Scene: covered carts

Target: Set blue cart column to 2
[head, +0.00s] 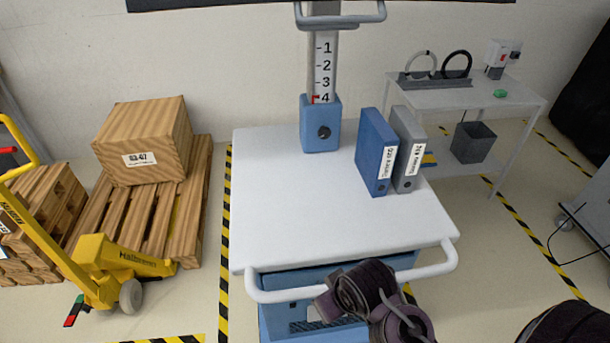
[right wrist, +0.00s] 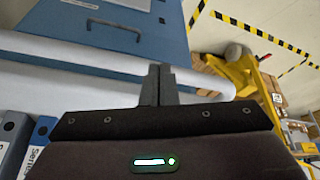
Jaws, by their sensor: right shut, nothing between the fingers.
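The blue cart has a white top (head: 300,205) and a column (head: 324,65) with a scale numbered 1 to 4. A red pointer (head: 316,99) on the column sits at the 4. A blue block (head: 320,135) at the column's foot carries a dark round knob (head: 324,132). My right gripper (right wrist: 158,85) is shut and empty in the right wrist view, in front of the cart's white rail and blue front. My right arm shows at the bottom of the head view; its fingertips are not clear there. My left gripper is not in view.
A blue binder (head: 375,152) and a grey binder (head: 408,150) stand on the cart top, right of the column. A white rail (head: 350,287) runs along the cart's near edge. A yellow pallet jack (head: 105,262) and a wooden crate (head: 145,140) are left; a side table (head: 460,97) is right.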

